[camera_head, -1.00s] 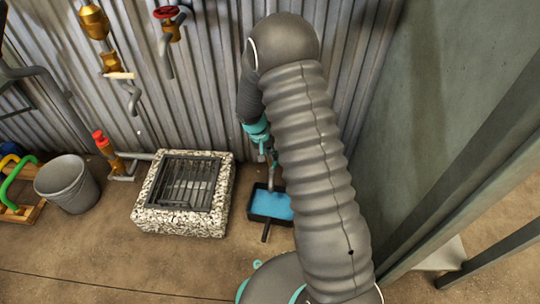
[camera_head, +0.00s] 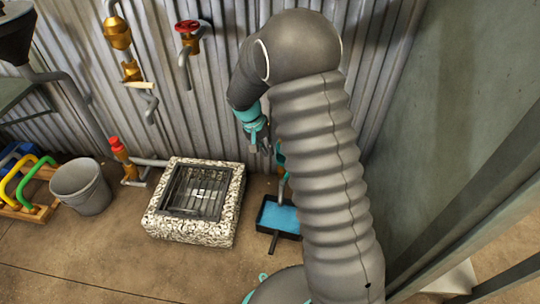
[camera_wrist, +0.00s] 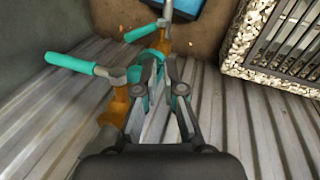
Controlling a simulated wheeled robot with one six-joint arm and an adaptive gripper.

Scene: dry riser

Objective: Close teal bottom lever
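In the wrist view, two teal-handled levers show on a brass valve assembly against the corrugated wall. The lower teal lever (camera_wrist: 140,32) sits near the spout, beyond my fingertips. The upper teal lever (camera_wrist: 70,63) points left from a brass valve (camera_wrist: 115,105). My gripper (camera_wrist: 165,65) points down beside these valves. Its fingers are close together with nothing clearly between them, and apart from the lower handle. In the head view my gripper (camera_head: 264,145) hangs left of my arm. A bit of teal (camera_head: 280,158) shows there; my arm hides most of the valves.
A black tray with blue water (camera_head: 280,215) stands on the floor below. A stone-framed grate (camera_head: 195,202) is left of it, then a grey bucket (camera_head: 80,187). A red-capped valve (camera_head: 116,146) and a red wheel valve (camera_head: 187,26) are along the wall. A grey wall (camera_head: 440,120) closes the right side.

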